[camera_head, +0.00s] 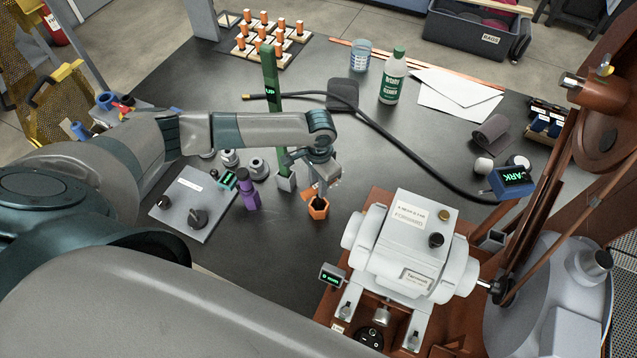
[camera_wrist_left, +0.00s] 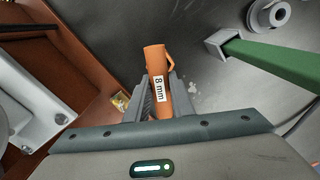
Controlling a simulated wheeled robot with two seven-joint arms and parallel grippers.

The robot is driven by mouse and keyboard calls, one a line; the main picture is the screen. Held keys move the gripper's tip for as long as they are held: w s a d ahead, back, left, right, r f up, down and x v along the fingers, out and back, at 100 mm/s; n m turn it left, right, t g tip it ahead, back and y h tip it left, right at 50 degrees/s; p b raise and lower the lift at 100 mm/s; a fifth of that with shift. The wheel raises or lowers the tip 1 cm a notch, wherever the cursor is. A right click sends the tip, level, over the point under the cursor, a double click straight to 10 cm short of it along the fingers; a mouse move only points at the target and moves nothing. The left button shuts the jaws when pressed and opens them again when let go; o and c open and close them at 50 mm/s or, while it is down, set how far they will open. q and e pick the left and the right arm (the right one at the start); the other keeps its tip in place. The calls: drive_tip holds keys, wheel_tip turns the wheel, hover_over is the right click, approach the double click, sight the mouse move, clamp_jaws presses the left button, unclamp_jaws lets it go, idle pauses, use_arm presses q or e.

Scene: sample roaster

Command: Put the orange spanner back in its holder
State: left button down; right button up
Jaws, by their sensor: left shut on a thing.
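The orange spanner (camera_wrist_left: 157,60) carries a white "8 mm" label in the left wrist view. My left gripper (camera_wrist_left: 163,95) is shut on it, one finger on each side of the label. In the head view my left gripper (camera_head: 322,180) is over the black bench, left of the roaster. An orange hexagonal piece (camera_head: 318,209) with a dark opening shows just below the fingers. I cannot tell whether it is the holder or an end of the spanner. The gripper partly hides this spot. My right gripper is not in view.
A green upright bar (camera_head: 270,85) stands in a grey square socket (camera_head: 286,182) close left of the gripper. The white and brown sample roaster (camera_head: 410,245) is to the right. A purple item (camera_head: 249,194) and a grey knob panel (camera_head: 190,205) are at left. A black hose (camera_head: 400,145) crosses behind.

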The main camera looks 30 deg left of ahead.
use_arm(q)
drive_tip(key=c, duration=1.5)
unclamp_jaws()
drive_tip(key=shift+o, duration=0.2)
drive_tip(key=shift+r, duration=0.1)
wheel_tip(320, 180, up, 17)
drive_tip(key=b, duration=0.4)
